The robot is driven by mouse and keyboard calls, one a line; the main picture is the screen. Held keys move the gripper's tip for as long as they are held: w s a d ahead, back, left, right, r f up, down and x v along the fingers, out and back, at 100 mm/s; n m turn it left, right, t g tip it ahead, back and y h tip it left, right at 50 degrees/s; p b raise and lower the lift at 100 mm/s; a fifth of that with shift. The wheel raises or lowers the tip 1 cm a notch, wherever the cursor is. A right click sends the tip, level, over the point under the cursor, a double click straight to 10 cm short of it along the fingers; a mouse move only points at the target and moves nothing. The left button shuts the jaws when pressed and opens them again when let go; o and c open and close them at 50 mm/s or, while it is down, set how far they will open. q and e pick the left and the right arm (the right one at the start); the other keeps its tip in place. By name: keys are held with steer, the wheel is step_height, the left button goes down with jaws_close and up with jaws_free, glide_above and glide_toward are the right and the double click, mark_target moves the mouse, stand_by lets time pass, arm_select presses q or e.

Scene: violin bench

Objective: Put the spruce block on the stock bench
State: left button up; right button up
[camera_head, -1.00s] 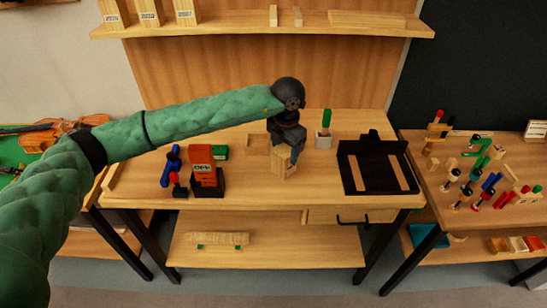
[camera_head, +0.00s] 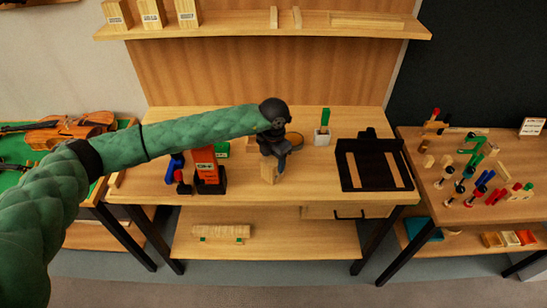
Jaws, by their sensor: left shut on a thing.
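My left gripper (camera_head: 272,158) is over the front middle of the wooden bench (camera_head: 310,184), pointing down. It is shut on a pale wood block (camera_head: 268,173), which looks like the spruce block. The gripper hides the block's upper part. The block is upright and close to the bench top; I cannot tell if it touches. I cannot tell from any label which bench is the stock bench. My right gripper is not in view.
A red and black tool (camera_head: 207,165) stands left of the gripper. A black frame (camera_head: 372,165) lies to its right, and a small holder with a green-handled tool (camera_head: 323,132) stands behind. A right bench (camera_head: 440,210) carries many small tools. A shelf (camera_head: 250,28) is above.

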arm_select(q)
steer(key=shift+f, duration=0.15)
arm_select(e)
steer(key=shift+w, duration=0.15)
arm_select(q)
steer(key=o, duration=1)
steer(key=shift+o, duration=0.3)
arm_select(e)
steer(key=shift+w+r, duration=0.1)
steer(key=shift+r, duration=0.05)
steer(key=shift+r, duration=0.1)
